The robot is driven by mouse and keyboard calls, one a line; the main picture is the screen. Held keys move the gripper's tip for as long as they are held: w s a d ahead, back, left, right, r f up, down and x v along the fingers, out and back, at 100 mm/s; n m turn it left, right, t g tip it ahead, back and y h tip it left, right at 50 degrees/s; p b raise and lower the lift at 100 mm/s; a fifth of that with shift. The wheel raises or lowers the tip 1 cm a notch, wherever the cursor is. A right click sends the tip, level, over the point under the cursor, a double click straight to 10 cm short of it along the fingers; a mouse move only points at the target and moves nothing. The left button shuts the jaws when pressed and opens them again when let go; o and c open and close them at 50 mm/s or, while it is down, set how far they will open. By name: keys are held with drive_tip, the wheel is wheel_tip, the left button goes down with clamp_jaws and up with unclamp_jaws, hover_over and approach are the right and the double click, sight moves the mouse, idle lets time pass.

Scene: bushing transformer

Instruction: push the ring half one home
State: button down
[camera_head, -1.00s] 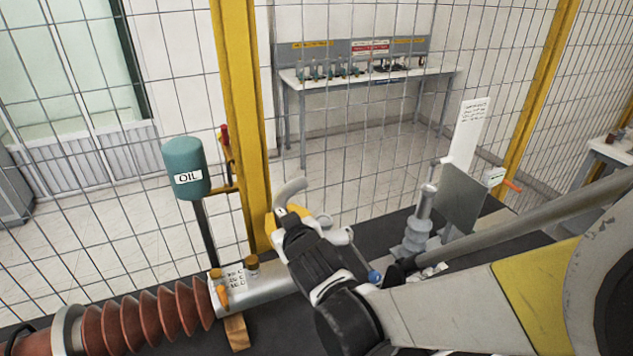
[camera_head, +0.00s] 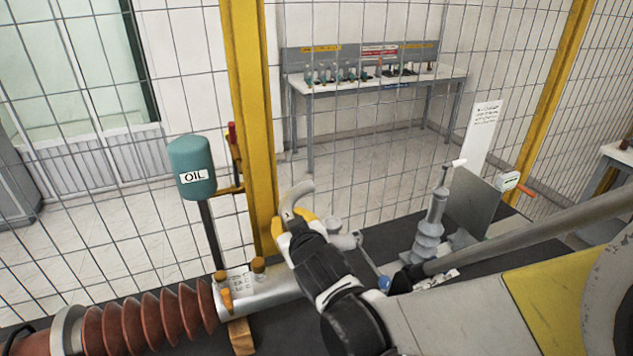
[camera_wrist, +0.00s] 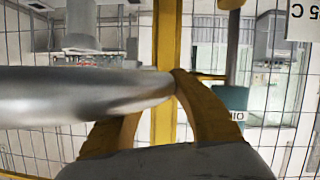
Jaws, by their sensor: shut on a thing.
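A smooth grey curved piece, which looks like ring half one (camera_head: 297,194), stands up from the yellow fingertips of my gripper (camera_head: 293,218). In the wrist view, the ring half (camera_wrist: 80,97) reaches in from the left edge and ends between the two yellow fingers (camera_wrist: 160,108). My gripper is shut on it, in the air above the bench. A bushing with brown-red ribs (camera_head: 150,318) and a grey tube (camera_head: 262,291) lies at the lower left. The tube's right end is hidden behind my gripper and arm. I cannot see where the ring half seats.
A teal oil can (camera_head: 192,168) on a post stands left of my gripper, near a yellow fence post (camera_head: 250,120). A grey ribbed fitting (camera_head: 429,232) and a grey plate (camera_head: 474,203) stand to the right. A wire-mesh fence runs behind the dark bench.

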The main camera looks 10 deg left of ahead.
drive_tip(key=shift+f+b, duration=1.35)
drive_tip(key=shift+f, duration=0.45)
drive_tip(key=shift+f+b, duration=1.95)
drive_tip(key=shift+b, duration=0.25)
drive_tip(key=c, duration=1.1)
unclamp_jaws()
drive_tip(key=shift+c, duration=0.2)
drive_tip(key=v, duration=1.2)
